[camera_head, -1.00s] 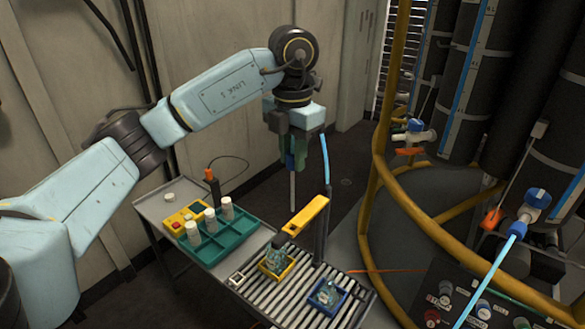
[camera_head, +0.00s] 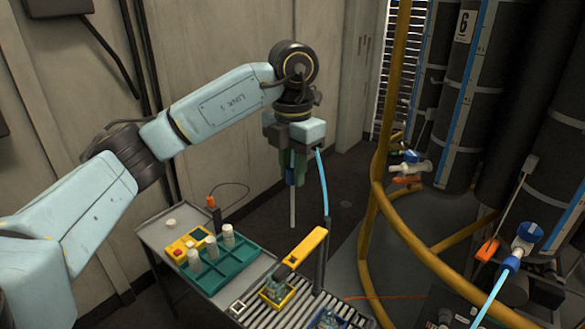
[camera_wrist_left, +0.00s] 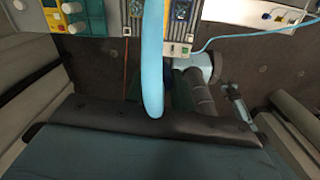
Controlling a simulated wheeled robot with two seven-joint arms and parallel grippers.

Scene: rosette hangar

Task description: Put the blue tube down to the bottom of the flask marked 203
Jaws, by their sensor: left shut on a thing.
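My left gripper (camera_head: 291,168) is shut on a slim upright piece with a blue part (camera_head: 291,177) and a thin pale lower end (camera_head: 293,208). Its tip hangs free above the tray area. A light blue tube (camera_head: 322,180) runs from beside the gripper down to a dark post; it also shows large in the left wrist view (camera_wrist_left: 152,60). One flask sits in a yellow holder (camera_head: 277,293) on the slatted tray. A second stands in a blue holder (camera_head: 327,320), cut by the lower edge. I cannot read any flask marking. My right gripper is out of view.
A yellow bar (camera_head: 304,246) slants over the slatted tray beside the dark post (camera_head: 321,255). A green rack (camera_head: 222,265) with white bottles stands to the left. A yellow railing (camera_head: 377,200) and dark tanks stand to the right.

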